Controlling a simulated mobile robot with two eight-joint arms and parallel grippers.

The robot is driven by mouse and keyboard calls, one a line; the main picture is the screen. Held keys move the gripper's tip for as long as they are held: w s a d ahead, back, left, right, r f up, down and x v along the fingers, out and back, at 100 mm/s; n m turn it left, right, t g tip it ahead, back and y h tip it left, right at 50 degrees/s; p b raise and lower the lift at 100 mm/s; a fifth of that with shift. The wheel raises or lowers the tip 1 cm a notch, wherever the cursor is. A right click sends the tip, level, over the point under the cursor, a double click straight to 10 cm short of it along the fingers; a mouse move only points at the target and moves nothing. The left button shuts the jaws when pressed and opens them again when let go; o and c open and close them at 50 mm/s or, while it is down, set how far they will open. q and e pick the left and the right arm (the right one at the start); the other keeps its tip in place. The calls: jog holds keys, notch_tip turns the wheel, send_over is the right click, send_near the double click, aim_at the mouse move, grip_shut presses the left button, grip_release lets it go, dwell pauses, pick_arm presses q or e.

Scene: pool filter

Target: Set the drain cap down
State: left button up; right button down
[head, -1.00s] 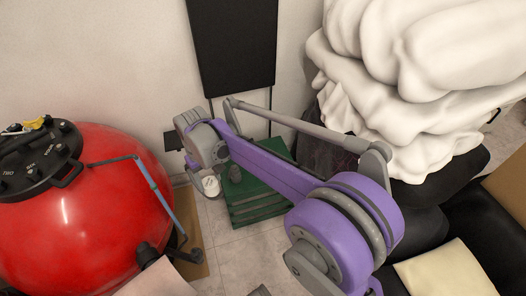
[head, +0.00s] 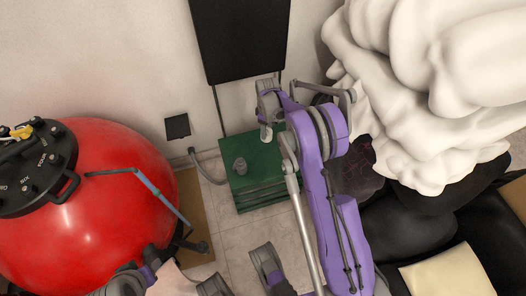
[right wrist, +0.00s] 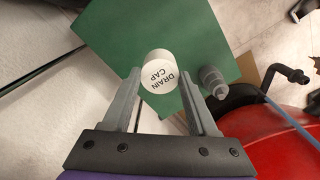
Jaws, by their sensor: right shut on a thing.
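The drain cap (right wrist: 159,70) is a white cylinder with "DRAIN CAP" lettered on its end, seen between the fingers of my right gripper (right wrist: 161,78) in the right wrist view. My right gripper is shut on it. In the head view the cap (head: 265,134) shows as a small pale shape under the right gripper (head: 266,124). It is over the far part of the green box (head: 262,197). I cannot tell whether it touches the box top.
A grey fitting (head: 240,165) stands on the green box, and also shows in the right wrist view (right wrist: 213,82). The red tank (head: 95,215) with a bent blue-grey pipe is at left. A black panel hangs behind the box. White billowy material and dark bags crowd the right.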

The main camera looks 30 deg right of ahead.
jog(key=shift+d+f+b, duration=0.2)
jog(key=shift+f+b, duration=0.15)
jog(key=shift+f, duration=1.5)
jog(key=shift+d+f+b, duration=0.15)
jog(key=shift+f+b, duration=0.15)
jog(key=shift+f, duration=1.55)
jog(key=shift+d+f+b, duration=0.2)
jog(key=shift+f+b, duration=0.15)
jog(key=shift+f, duration=1.5)
jog(key=shift+f, duration=0.2)
jog(key=shift+c, duration=0.9)
grip_release()
